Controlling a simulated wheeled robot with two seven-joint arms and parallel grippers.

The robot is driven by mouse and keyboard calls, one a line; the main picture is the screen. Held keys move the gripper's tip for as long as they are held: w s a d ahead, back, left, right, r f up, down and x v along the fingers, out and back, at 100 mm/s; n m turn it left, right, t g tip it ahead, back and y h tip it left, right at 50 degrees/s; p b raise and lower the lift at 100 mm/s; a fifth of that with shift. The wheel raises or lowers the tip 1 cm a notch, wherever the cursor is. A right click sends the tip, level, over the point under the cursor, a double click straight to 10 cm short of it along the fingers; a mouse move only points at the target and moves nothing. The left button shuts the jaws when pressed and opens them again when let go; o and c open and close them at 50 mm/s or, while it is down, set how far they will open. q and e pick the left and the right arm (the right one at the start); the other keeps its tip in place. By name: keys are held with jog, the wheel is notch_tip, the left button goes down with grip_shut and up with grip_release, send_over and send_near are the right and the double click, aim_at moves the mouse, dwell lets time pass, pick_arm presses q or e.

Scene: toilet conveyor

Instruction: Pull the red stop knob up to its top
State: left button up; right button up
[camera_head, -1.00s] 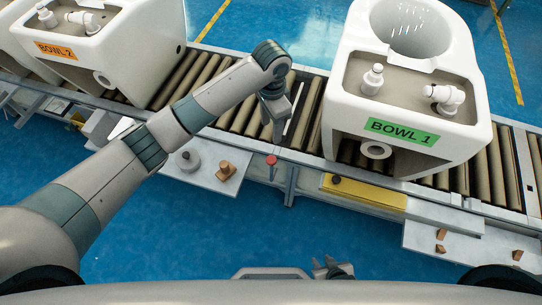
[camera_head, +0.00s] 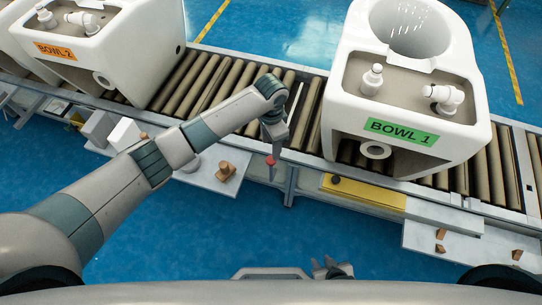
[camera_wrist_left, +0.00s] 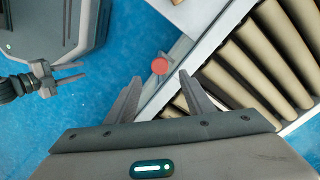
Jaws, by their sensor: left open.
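The red stop knob (camera_head: 271,161) sits at the near edge of the conveyor, left of the BOWL 1 toilet. My left gripper (camera_head: 272,152) is right at the knob and partly covers it in the head view. In the left wrist view the round red knob (camera_wrist_left: 159,66) shows just past the fingertips, centred between them. There my left gripper (camera_wrist_left: 159,77) is open, with its fingers apart and empty. My right gripper (camera_head: 326,264) is low near my body, with its fingers apart; it also shows at the left of the left wrist view (camera_wrist_left: 80,72).
The conveyor rollers (camera_head: 222,90) run behind the knob. The BOWL 1 toilet (camera_head: 345,130) stands to the right, the BOWL 2 toilet (camera_head: 130,60) to the left. A yellow box (camera_head: 365,192) is fixed below the conveyor at right. The blue floor in front is clear.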

aim_at(271, 159)
pick_arm(q)
notch_tip(271, 159, down, 8)
dwell(0.4)
grip_shut()
jog(key=shift+r, duration=0.15)
